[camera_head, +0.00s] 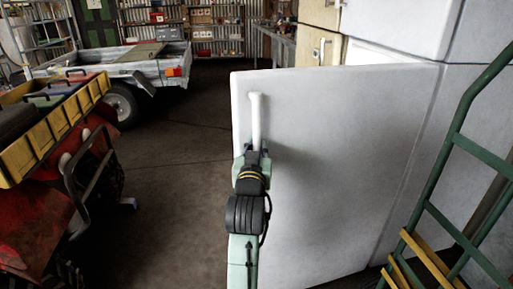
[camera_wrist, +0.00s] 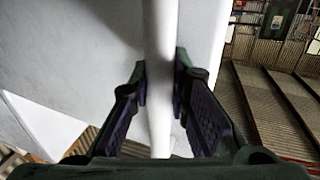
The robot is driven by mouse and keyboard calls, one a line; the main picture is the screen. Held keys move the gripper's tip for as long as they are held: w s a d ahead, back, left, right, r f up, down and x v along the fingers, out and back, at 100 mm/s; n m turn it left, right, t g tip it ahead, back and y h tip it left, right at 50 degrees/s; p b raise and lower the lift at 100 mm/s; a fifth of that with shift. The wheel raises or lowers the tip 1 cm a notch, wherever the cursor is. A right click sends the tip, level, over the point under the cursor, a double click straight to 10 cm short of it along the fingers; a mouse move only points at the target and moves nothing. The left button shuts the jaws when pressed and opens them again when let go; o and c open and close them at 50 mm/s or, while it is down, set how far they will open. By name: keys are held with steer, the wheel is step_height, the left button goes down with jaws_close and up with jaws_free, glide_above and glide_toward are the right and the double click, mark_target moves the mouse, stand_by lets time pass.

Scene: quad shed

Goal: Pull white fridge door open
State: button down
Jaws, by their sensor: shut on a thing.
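The white fridge door (camera_head: 330,150) stands swung out from the fridge body (camera_head: 480,105), with its free edge at the left in the head view. A white vertical bar handle (camera_head: 256,112) is near that free edge. My gripper (camera_head: 253,157) is shut on the lower part of the handle. In the wrist view the handle (camera_wrist: 160,35) runs between the two fingers of my gripper (camera_wrist: 162,85), with the door surface (camera_wrist: 75,70) behind it. The fridge's inside is mostly hidden by the door.
A green hand truck (camera_head: 450,140) with yellow slats stands close at the right. A red quad with a yellow crate (camera_head: 55,125) is at the left, and a trailer (camera_head: 150,65) is behind it. The floor (camera_head: 185,190) left of the door is clear.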

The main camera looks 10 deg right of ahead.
steer(key=shift+a, duration=0.15)
steer(key=c, duration=1.5)
jaws_free()
steer(key=s, duration=0.2)
steer(key=s+a, duration=0.1)
steer(key=s, duration=0.4)
steer(key=shift+s+a, duration=0.15)
